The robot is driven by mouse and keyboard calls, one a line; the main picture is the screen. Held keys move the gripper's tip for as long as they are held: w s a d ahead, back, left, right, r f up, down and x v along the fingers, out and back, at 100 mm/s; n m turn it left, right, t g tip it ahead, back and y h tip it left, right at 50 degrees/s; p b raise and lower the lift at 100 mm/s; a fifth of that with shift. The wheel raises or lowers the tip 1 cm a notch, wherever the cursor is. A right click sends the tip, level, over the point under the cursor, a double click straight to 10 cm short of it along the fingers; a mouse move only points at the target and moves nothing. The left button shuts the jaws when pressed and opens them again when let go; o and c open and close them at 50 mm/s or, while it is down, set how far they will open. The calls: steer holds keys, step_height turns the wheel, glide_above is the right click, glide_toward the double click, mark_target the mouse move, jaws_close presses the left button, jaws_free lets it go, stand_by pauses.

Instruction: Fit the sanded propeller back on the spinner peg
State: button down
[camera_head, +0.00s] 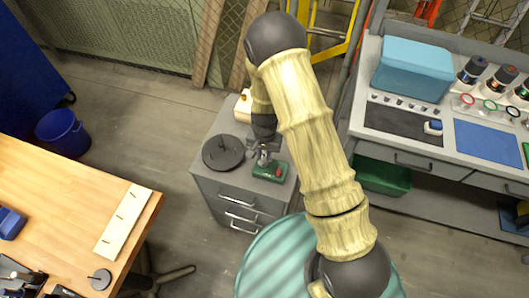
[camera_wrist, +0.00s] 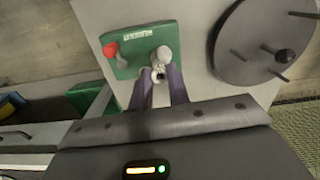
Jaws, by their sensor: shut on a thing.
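My gripper (camera_head: 264,158) points down over the grey drawer cabinet, at the near edge of a green block (camera_head: 271,172). In the wrist view its two purplish fingers (camera_wrist: 160,76) are shut on a small pale metallic piece (camera_wrist: 158,70); its shape is mostly hidden, so I cannot tell whether it is the propeller. The green block (camera_wrist: 128,44) bears a red knob (camera_wrist: 110,49) and a rounded grey post (camera_wrist: 164,54) just beyond the fingertips; whether the held piece touches it is unclear. A dark round disc (camera_head: 223,152) with several upright pegs lies beside it, also in the wrist view (camera_wrist: 236,38).
A wooden table (camera_head: 62,190) at left holds a pale strip (camera_head: 123,222) and a small dark disc (camera_head: 99,279). A workbench (camera_head: 398,147) with a blue box (camera_head: 413,68) stands right. A teal round surface (camera_head: 275,260) is in front.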

steer(key=shift+f+b, duration=0.6)
steer(key=shift+f, duration=0.45)
stand_by(0.4)
steer(key=c, duration=1.3)
jaws_free()
steer(key=shift+o, duration=0.2)
step_height(320, 180, up, 18)
steer(key=b, duration=0.1)
steer(key=shift+w+f, duration=0.2)
steer(key=shift+f, duration=0.05)
